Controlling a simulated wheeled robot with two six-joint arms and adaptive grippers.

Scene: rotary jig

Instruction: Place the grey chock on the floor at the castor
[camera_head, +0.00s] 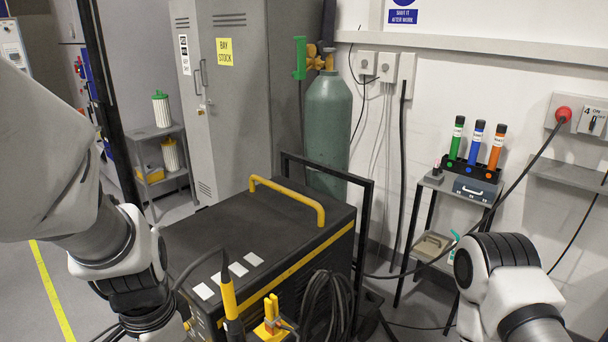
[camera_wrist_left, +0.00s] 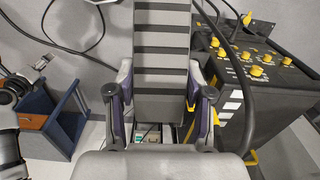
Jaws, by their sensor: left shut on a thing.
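My left gripper (camera_wrist_left: 160,90) is shut on the grey chock (camera_wrist_left: 161,52) in the left wrist view. The chock is a grey block with dark cross stripes, held between the two purple-and-grey fingers; its upper end is cut off by the frame's top edge. The dark machine (camera_wrist_left: 240,100) with yellow knobs is to the right of the chock, and it also shows in the head view (camera_head: 290,215). I cannot make out the castor in either view. In the head view both arms show, but neither gripper does.
A green gas cylinder (camera_head: 328,125) stands behind the machine, with a small side table (camera_head: 460,185) to its right. Black cables hang along the wall. A blue cabinet (camera_wrist_left: 68,115) stands at left in the wrist view. Floor shows beside the yellow line (camera_head: 52,290).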

